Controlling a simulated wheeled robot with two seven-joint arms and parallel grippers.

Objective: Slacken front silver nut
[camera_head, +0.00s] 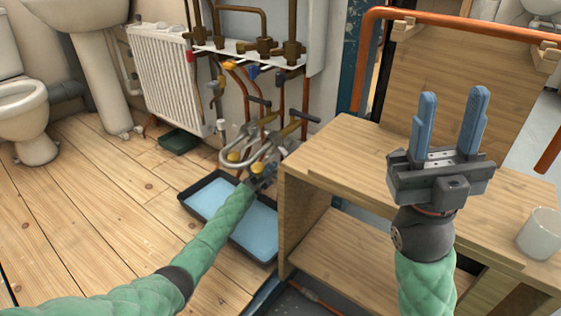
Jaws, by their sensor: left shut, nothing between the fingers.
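Silver curved pipes (238,133) with yellow and blue parts stand low on the pipework in front of the wall. The front silver nut is too small and crowded to pick out among them. My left gripper (264,170) is at the front lower end of these pipes, above the tray. It is shut with nothing seen in it; its fingertips are small and partly lost against the fittings, so contact is unclear. My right gripper (450,103) is open and empty, fingers pointing up, in front of the wooden workbench.
A black tray (194,212) of blue liquid lies under the pipes. The wooden workbench (349,150) stands close on the right, with a white cup (540,234) on it. A white radiator (160,75) and copper pipes (305,90) are behind. The wooden floor at left is clear.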

